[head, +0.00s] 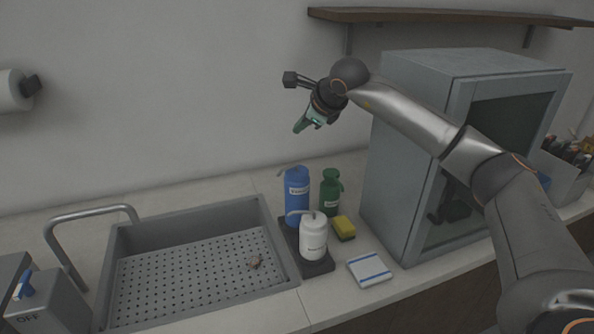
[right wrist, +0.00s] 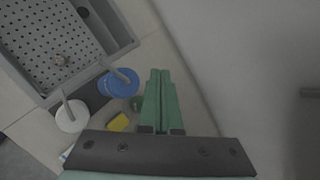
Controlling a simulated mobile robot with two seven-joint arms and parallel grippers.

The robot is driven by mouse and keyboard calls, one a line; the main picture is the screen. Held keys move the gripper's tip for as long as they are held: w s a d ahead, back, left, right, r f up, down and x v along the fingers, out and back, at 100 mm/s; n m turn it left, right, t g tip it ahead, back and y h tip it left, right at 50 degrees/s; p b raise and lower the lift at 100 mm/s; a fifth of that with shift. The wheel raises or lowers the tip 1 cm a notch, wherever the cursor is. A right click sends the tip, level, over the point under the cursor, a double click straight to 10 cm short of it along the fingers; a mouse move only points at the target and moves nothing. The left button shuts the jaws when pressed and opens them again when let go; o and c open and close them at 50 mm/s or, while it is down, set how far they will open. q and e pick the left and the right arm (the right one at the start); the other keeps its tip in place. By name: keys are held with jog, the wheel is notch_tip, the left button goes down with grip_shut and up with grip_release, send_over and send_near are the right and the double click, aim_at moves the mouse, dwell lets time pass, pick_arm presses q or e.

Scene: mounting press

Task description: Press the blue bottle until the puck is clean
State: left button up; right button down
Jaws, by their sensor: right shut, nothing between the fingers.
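The blue bottle (head: 297,197) stands upright on a dark tray beside the sink, with a pump spout on top. It also shows from above in the right wrist view (right wrist: 119,84). A small brownish puck (head: 255,262) lies on the perforated floor of the sink; it shows in the right wrist view (right wrist: 61,60) too. My right gripper (head: 299,128) is shut and empty, high above the bottles. Its green fingers (right wrist: 160,72) point down, to the right of the blue bottle in the right wrist view. My left gripper is not in view.
A white bottle (head: 313,238) stands in front of the blue one, and a green bottle (head: 331,191) stands to its right. A yellow sponge (head: 343,228) and a white-and-blue pad (head: 370,270) lie nearby. A grey cabinet (head: 400,165) stands right; a shelf (head: 430,15) hangs above.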

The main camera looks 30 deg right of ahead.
aim_at(300, 172)
jog(key=shift+f, duration=0.15)
notch_tip(300, 172, down, 9)
jog(key=b, duration=0.6)
jog(key=shift+r+b, duration=0.2)
jog(key=shift+b, duration=0.1)
dwell(1.8)
jog(key=shift+f+b, duration=0.4)
jog(key=shift+f, duration=0.05)
jog(key=shift+f+b, duration=0.45)
jog(key=shift+f, duration=0.05)
dwell(0.5)
dwell(0.4)
jog(key=shift+r+p, duration=0.65)
jog(key=shift+r, duration=0.25)
jog(key=shift+r, duration=0.15)
